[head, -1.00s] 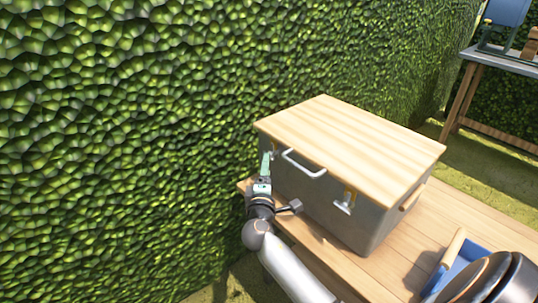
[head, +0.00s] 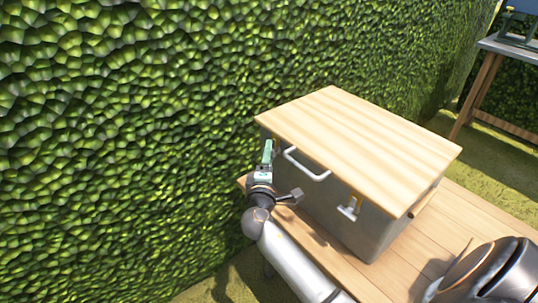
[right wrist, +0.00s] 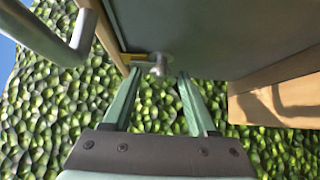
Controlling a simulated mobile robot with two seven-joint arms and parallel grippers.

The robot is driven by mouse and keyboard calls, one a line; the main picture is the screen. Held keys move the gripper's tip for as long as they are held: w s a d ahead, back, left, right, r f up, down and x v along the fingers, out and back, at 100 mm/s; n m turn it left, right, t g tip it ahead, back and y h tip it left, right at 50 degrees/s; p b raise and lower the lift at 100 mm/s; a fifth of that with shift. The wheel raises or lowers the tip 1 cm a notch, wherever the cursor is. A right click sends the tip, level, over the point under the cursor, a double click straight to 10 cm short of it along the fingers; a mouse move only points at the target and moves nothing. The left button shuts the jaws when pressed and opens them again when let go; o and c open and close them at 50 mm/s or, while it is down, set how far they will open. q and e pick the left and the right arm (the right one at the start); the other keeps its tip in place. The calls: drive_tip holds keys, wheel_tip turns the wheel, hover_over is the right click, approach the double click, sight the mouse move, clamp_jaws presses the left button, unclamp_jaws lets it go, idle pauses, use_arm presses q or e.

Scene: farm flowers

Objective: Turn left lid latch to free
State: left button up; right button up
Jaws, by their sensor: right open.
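The grey box (head: 342,213) has a pale wooden lid (head: 355,140), lying shut on it. My right gripper (head: 267,150) is at the box's front left corner, by the left latch. In the right wrist view the left latch (right wrist: 157,64) is a small metal knob beside a yellow piece, under the lid edge. My right gripper (right wrist: 159,76) is open, its two green fingers pointing at the latch with the knob just ahead, between their tips. Contact cannot be made out. In the head view the gripper mostly hides this latch. My left gripper is out of view.
The right latch (head: 349,208) and a metal lid handle (head: 306,166) are on the box front. The box stands on a wooden table (head: 480,215). A green hedge (head: 120,150) rises close on the left. Another table (head: 500,60) stands at the back right.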

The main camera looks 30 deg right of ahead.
clamp_jaws()
idle(0.4)
